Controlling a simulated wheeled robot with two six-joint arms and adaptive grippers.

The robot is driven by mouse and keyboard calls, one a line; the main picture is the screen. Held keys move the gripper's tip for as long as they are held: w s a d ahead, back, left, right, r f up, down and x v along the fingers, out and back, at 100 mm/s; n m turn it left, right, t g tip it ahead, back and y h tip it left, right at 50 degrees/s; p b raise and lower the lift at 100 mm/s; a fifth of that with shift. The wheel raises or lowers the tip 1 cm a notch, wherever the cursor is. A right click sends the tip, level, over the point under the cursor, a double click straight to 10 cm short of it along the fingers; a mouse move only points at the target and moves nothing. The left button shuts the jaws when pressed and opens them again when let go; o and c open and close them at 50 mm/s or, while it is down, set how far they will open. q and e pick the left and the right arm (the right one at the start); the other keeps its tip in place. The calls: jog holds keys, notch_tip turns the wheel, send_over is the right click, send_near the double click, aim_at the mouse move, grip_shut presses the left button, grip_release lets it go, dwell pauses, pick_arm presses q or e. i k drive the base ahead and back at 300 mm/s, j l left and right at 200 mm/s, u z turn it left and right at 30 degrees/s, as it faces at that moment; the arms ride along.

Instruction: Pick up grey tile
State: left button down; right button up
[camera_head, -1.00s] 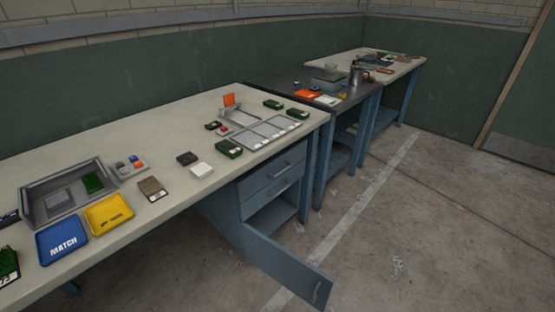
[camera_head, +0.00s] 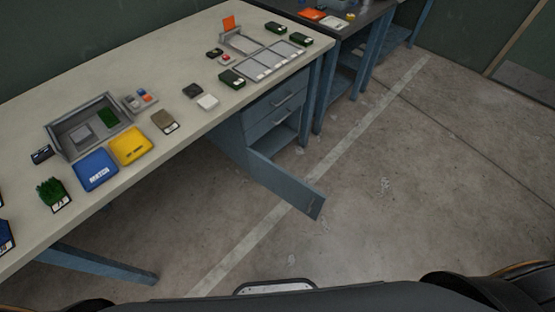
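A flat grey square piece (camera_head: 82,133), which looks like the grey tile, lies inside a grey open bin (camera_head: 64,152) at the left of the near workbench. A green turf piece (camera_head: 108,117) lies in the same bin, to the right of the grey piece. In front of the bin are a blue tray marked MATCH (camera_head: 96,176) and a yellow tray (camera_head: 130,147). Neither of my grippers is in view; only parts of my own body show along the bottom edge.
A white block (camera_head: 207,102), a dark block (camera_head: 193,90), a brown sample (camera_head: 163,121) and a green tuft sample (camera_head: 53,193) stand on the workbench (camera_head: 150,58). A blue cabinet door (camera_head: 288,185) hangs open into the floor space. The floor right of it is clear.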

aim_at(80, 136)
jog(key=u, duration=1.5)
